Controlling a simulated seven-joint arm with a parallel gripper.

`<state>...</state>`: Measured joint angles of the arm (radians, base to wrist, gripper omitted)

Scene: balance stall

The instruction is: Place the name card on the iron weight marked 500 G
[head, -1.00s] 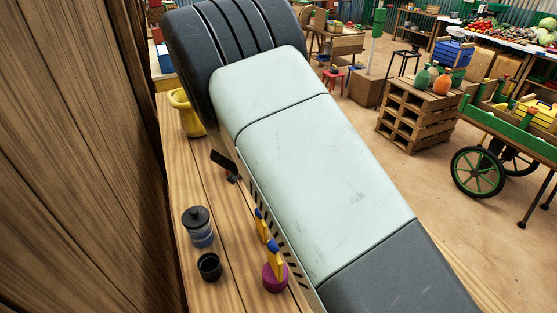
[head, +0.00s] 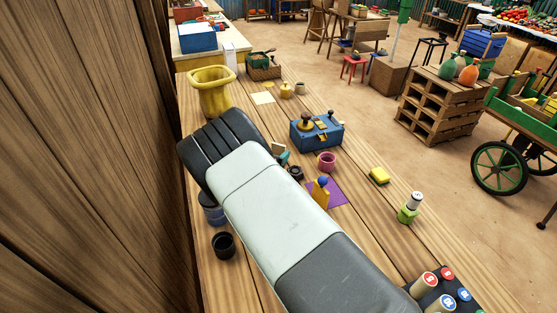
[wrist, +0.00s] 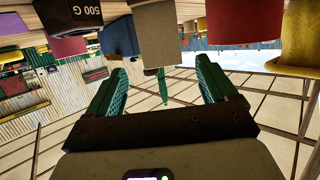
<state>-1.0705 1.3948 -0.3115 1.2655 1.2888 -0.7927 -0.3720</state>
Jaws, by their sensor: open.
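A beige upright piece, which looks like the name card (wrist: 155,35), stands ahead of my gripper in the wrist view, between the lines of the fingers; no writing shows on it. In the head view the card (head: 277,147) shows just beyond a teal fingertip. My gripper (wrist: 163,85) is open, its two teal fingers apart with nothing between the tips. The black iron weight marked 500 G (wrist: 70,13) shows upside down, left of the card in the wrist view. In the head view a small dark round thing (head: 296,173), likely this weight, sits right of the card. My arm hides part of the table.
A pink cup (head: 327,163) and a blue box with brass parts (head: 317,132) stand near the card. A purple mat (head: 338,192) holds a yellow piece with a blue knob. A yellow vase (head: 212,92) and black cup (head: 223,246) stand left. A red cylinder (wrist: 245,20) is close in the wrist view.

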